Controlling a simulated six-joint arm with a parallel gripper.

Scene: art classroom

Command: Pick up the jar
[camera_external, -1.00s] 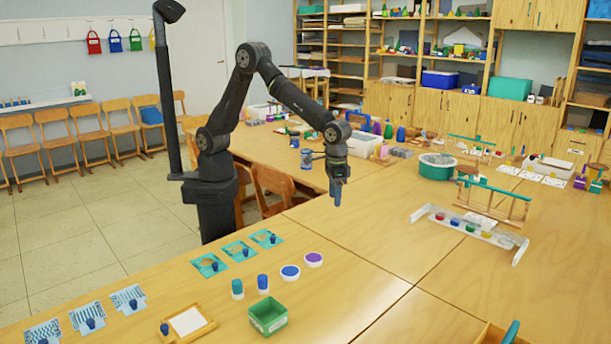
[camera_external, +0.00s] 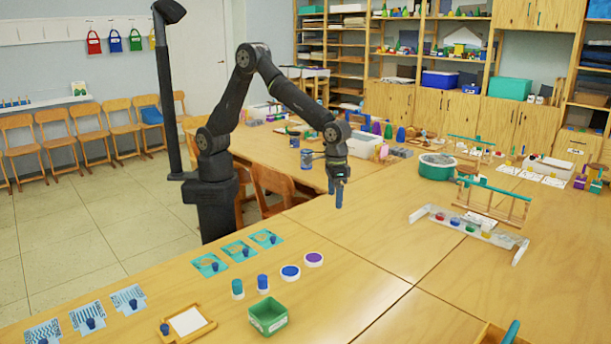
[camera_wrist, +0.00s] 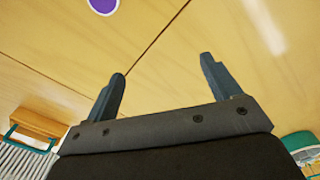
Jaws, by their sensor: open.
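Two round white pots stand on the near table, one with a purple top (camera_external: 314,259) and one with a blue top (camera_external: 290,272). Beside them are two upright cylinders, one with a teal top (camera_external: 237,286) and one with a blue top (camera_external: 263,282). I cannot tell which of these is the jar. My gripper (camera_external: 336,190) is open and empty, pointing down above the table, to the right of and beyond the purple-topped pot. In the wrist view my gripper (camera_wrist: 162,68) has its two fingers apart over bare wood. A purple round top (camera_wrist: 103,4) is cut off at the upper edge there.
A green box (camera_external: 268,316) and a framed white pad (camera_external: 188,321) lie in front. Teal knobbed cards (camera_external: 239,250) lie left of the pots. A clear rack (camera_external: 470,228) with coloured pieces stands to the right. The tabletop between is clear.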

